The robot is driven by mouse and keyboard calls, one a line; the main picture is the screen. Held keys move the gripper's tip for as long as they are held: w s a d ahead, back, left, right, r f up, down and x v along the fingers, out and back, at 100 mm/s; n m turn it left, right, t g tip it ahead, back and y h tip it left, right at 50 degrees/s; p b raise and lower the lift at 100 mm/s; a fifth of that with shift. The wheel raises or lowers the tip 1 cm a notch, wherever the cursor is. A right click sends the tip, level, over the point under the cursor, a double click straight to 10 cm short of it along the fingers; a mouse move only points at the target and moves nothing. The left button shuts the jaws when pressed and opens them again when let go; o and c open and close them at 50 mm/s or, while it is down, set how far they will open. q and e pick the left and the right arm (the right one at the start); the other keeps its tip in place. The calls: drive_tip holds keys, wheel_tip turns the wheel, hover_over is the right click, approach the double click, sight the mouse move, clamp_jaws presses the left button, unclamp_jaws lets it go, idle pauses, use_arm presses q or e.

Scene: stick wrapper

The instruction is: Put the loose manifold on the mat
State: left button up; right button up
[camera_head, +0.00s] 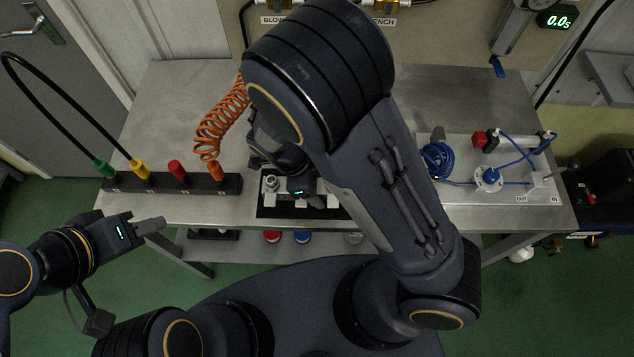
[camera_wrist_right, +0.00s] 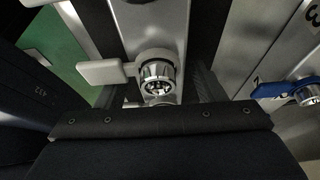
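The black mat (camera_head: 262,212) lies at the front middle of the bench, partly hidden by my right arm. Pale metal parts with a silver fitting (camera_head: 270,184) show over it; I cannot tell which belong to the loose manifold. In the right wrist view, a grey metal body (camera_wrist_right: 150,28) with a chrome fitting (camera_wrist_right: 158,76) and a pale side lever (camera_wrist_right: 102,72) shows between the fingers of my right gripper (camera_wrist_right: 160,92). The fingers look apart, with gaps beside the fitting. My left gripper (camera_head: 150,225) is empty in front of the bench; its finger gap is not clear.
A black strip (camera_head: 200,185) with green, yellow, red and orange plugs stands left. An orange coiled hose (camera_head: 220,120) rises behind it. At right is a plate with blue tubing (camera_head: 438,160) and fittings. A blue lever (camera_wrist_right: 285,88) shows in the right wrist view. The back of the bench is clear.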

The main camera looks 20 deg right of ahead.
drive_tip(key=shift+r, duration=0.1)
drive_tip(key=v, duration=1.2)
drive_tip(key=s+d+r+n+t+y, duration=0.3)
drive_tip(key=s+d+r+n+y, duration=0.1)
drive_tip(key=d+n, duration=0.3)
drive_tip(key=s+d+r+n+t+y, duration=0.4)
drive_tip(key=s+d+n, duration=0.3)
drive_tip(key=n, duration=0.5)
drive_tip(key=shift+s+d+n, duration=0.3)
drive_tip(key=shift+d, duration=0.4)
drive_tip(key=shift+r, duration=0.1)
